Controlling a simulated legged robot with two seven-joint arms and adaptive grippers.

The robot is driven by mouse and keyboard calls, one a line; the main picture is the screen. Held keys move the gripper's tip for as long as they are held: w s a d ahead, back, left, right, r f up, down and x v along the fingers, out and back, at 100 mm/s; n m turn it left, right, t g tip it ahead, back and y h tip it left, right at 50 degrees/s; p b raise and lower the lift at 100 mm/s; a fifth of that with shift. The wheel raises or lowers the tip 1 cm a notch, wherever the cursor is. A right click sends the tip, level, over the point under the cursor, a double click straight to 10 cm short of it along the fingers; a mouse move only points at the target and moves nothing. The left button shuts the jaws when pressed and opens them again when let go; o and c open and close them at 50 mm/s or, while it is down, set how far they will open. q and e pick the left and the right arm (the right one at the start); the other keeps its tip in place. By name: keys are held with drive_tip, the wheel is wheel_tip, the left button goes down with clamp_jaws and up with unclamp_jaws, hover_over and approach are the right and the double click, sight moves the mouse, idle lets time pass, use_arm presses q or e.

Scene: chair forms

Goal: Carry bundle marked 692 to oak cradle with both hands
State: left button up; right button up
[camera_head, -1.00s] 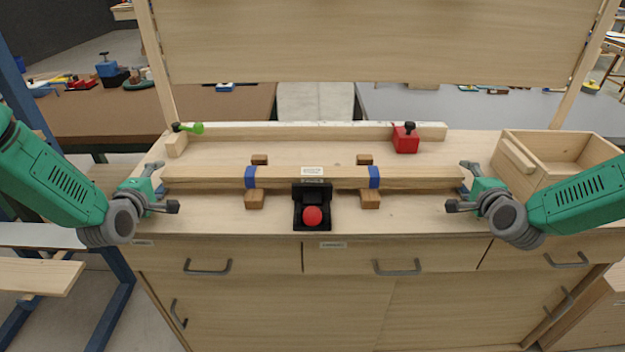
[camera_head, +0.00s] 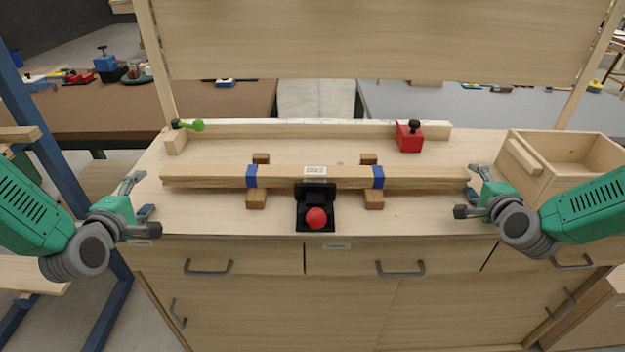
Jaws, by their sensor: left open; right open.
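The bundle marked 692 (camera_head: 330,182) is a long set of pale wooden strips with two blue bands and a white label. It lies level across two small brown wooden supports (camera_head: 373,199) on the workbench. I cannot tell for sure which thing is the oak cradle. My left gripper (camera_head: 143,206) is open and empty, left of and nearer than the bundle's left end, apart from it. My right gripper (camera_head: 470,191) is open and empty, close beside the bundle's right end; I cannot tell if it touches.
A black fixture with a red ball (camera_head: 316,217) stands in front of the bundle's middle. Behind lie a long rail (camera_head: 310,130), a green-handled piece (camera_head: 190,125) and a red block (camera_head: 409,137). An open wooden box (camera_head: 560,160) sits at right.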

use_arm(q)
drive_tip(key=shift+s+d+r, duration=0.2)
drive_tip(key=shift+d+r, duration=0.05)
drive_tip(key=shift+r, duration=0.05)
use_arm(e)
drive_tip(key=v, duration=0.6)
drive_tip(key=shift+s+d+f, duration=0.1)
drive_tip(key=shift+d+f, duration=0.05)
drive_tip(key=shift+f, duration=0.2)
use_arm(q)
drive_tip(key=shift+w, duration=0.1)
use_arm(e)
drive_tip(key=shift+s+r, duration=0.25)
use_arm(q)
drive_tip(key=shift+a, duration=0.2)
use_arm(e)
drive_tip(key=shift+a+r, duration=0.25)
drive_tip(key=shift+a, duration=0.1)
use_arm(q)
drive_tip(key=shift+f, duration=0.1)
